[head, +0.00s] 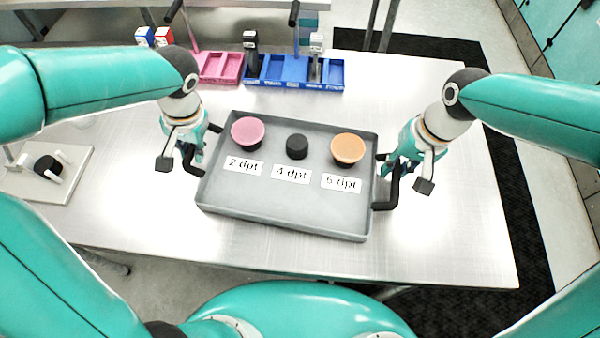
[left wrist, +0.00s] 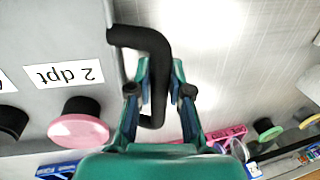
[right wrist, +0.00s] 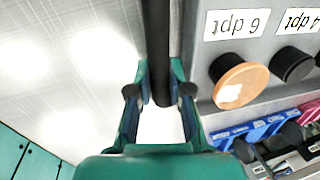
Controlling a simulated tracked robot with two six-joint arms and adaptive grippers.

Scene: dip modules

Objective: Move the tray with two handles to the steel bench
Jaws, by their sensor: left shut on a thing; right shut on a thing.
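The grey tray (head: 275,205) is over the steel bench (head: 455,235), slightly turned; I cannot tell whether it touches the top. It has a black handle on each short side. My left gripper (head: 182,160) is shut on the left handle (left wrist: 150,45), which runs between its fingers in the left wrist view. My right gripper (head: 402,172) is shut on the right handle (right wrist: 158,50). On the tray are a pink-topped piece (head: 248,130), a black piece (head: 297,146) and an orange-topped piece (head: 348,148), with labels in front reading 2, 4 and 6 dpt.
A pink bin (head: 218,68) and blue bins (head: 290,72) with black-handled items stand behind the tray. A pale plate with a black knob (head: 47,168) lies at the left. The bench is bare right of the tray and along the front.

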